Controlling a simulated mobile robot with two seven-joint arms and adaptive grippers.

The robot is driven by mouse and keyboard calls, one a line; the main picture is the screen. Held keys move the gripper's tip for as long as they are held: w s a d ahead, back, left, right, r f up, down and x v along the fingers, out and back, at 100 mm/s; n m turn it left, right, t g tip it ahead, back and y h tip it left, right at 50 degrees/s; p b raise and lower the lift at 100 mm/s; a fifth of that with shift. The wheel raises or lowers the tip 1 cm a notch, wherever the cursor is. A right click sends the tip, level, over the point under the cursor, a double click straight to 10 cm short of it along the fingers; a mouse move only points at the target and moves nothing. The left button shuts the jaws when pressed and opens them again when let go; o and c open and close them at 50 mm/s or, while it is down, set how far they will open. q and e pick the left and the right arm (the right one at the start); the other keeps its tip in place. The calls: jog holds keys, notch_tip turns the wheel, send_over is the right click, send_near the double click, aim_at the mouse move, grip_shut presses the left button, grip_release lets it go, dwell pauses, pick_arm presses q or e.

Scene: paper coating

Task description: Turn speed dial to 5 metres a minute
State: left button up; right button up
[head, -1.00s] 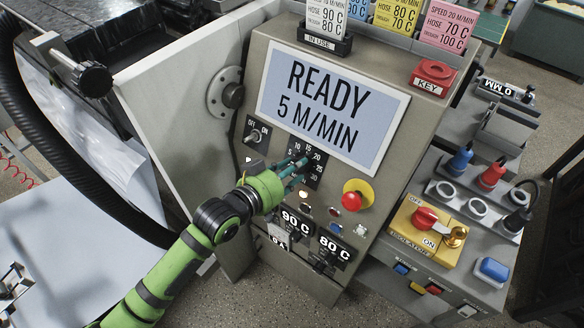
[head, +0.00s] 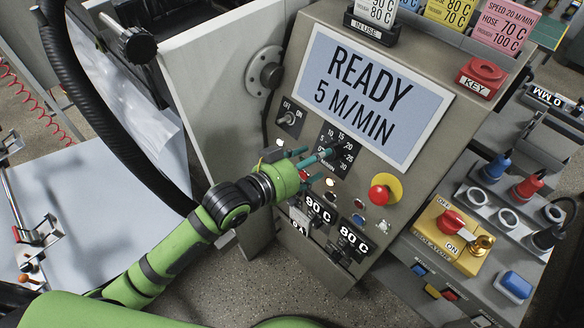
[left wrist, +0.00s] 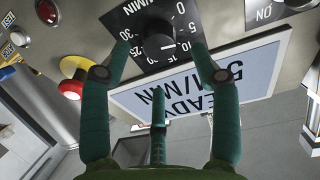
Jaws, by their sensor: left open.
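The speed dial is a black knob (left wrist: 158,45) on a black scale plate (head: 340,150) marked in M/MIN, below the display. In the left wrist view its white mark points toward the low numbers; the exact number is hard to read. The display (head: 360,95) reads READY 5 M/MIN and appears upside down in the left wrist view (left wrist: 200,85). My left gripper (head: 312,162) has its teal fingers spread in front of the plate. In the left wrist view two fingers (left wrist: 160,65) stand either side of the knob, apart from it. My right gripper is not in view.
An OFF/ON switch (head: 289,117) sits left of the dial plate. A red stop button (head: 381,193) on yellow is to the right. Temperature controllers (head: 318,210) are just below my gripper. A yellow isolator box (head: 455,235) stands further right.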

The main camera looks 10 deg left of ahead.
pick_arm(q)
jog(key=v, duration=0.8)
jog(key=shift+s, duration=0.25)
jog(key=shift+a, duration=0.15)
